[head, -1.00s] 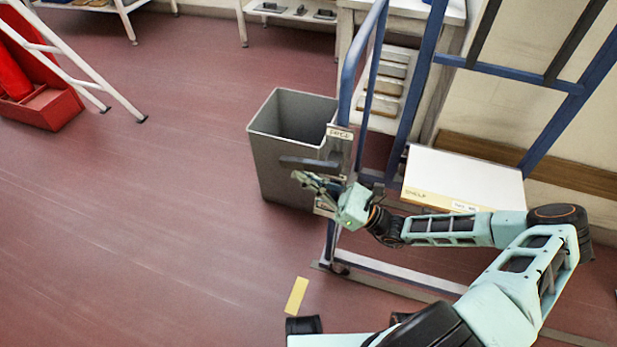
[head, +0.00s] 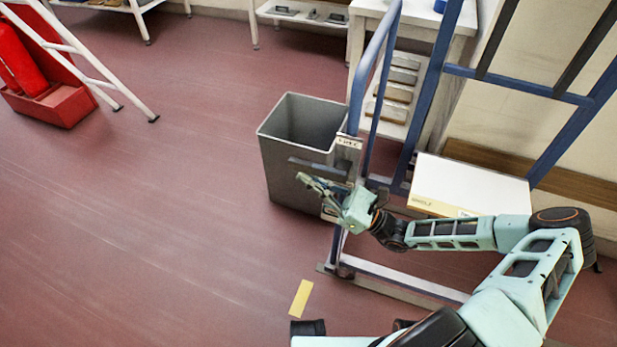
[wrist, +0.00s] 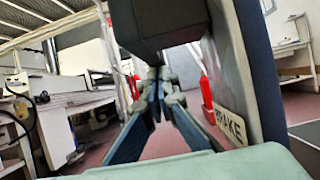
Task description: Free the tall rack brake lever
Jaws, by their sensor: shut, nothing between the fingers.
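The tall rack (head: 361,80) is a blue tubular frame right of the middle in the head view. Its brake lever (head: 316,168) is a dark bar sticking out to the left from the post, near level, just below a small label plate (head: 349,142). My gripper (head: 304,182) is shut and empty, just below the lever in the picture; I cannot tell whether they touch. In the wrist view, the closed fingers (wrist: 157,88) point away from me. A dark block, probably the lever (wrist: 155,22), is above them. The BRAKE label (wrist: 230,126) is to their right.
A grey bin (head: 290,185) stands close behind the lever. A red extinguisher stand (head: 55,105) and white ladder legs (head: 100,75) are at far left. A yellow floor strip (head: 301,298) lies in front. The left floor is clear.

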